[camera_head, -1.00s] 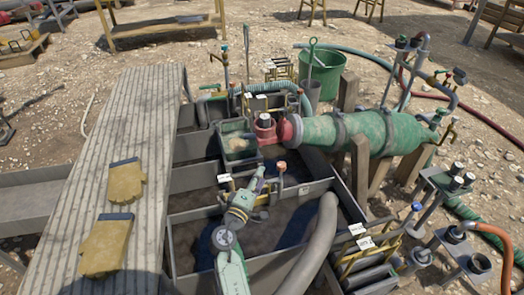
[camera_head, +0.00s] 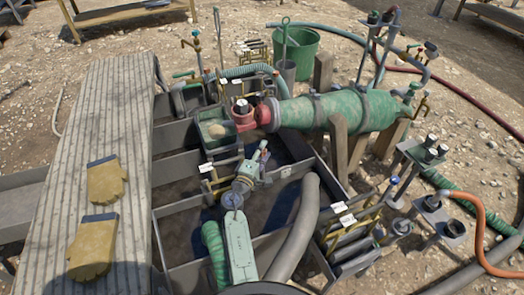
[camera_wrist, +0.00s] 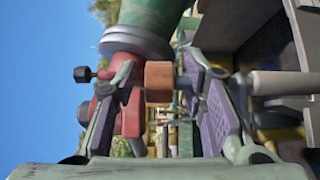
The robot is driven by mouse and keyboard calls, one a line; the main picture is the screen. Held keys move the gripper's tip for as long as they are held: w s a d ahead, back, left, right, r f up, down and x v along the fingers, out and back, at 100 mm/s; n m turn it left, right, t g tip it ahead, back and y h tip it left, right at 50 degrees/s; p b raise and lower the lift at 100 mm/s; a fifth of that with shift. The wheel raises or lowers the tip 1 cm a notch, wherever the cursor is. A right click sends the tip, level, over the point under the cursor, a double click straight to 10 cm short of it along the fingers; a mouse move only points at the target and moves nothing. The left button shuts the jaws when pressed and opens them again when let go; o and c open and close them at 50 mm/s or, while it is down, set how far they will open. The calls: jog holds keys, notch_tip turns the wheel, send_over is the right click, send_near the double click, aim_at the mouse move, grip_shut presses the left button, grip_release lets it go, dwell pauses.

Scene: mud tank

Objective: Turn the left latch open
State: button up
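My gripper (camera_head: 261,153) reaches over the mud tank (camera_head: 168,208) in the head view. In the wrist view my gripper (camera_wrist: 168,85) has its two fingers spread apart. An orange-brown cylindrical knob (camera_wrist: 158,80) shows between the fingertips in that view; I cannot tell whether a finger touches it. I cannot clearly make out the left latch. The wrist and arm cover part of the tank's cross bars in the head view.
A red fitting (camera_head: 243,114) and green cylinder (camera_head: 345,110) lie just beyond the gripper. A grey hose (camera_head: 298,228) runs right of the arm. Yellow gloves (camera_head: 105,180) lie on a ribbed walkway (camera_head: 70,150) at left. A green bucket (camera_head: 297,50) stands behind.

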grip_shut()
dwell(0.6)
